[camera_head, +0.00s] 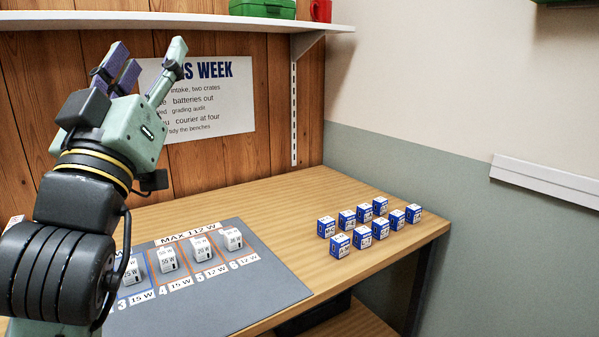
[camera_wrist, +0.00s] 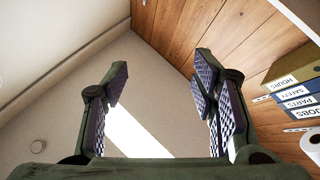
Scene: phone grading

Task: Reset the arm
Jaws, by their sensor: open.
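My gripper (camera_head: 150,72) is raised at the left of the head view, in front of the wood-panelled wall, with its fingers pointing up. In the wrist view my gripper (camera_wrist: 162,95) has its two fingers wide apart, with nothing between them. It is open and touches no object. My arm hides the left part of the bench and part of the poster.
A wooden bench (camera_head: 340,190) holds a grey mat (camera_head: 215,300) with several white wattage-marked blocks (camera_head: 203,249). Several blue-and-white boxes (camera_head: 340,245) stand at the right. A shelf (camera_head: 200,22) runs above a poster (camera_head: 225,100). Binders (camera_wrist: 295,90) show in the wrist view.

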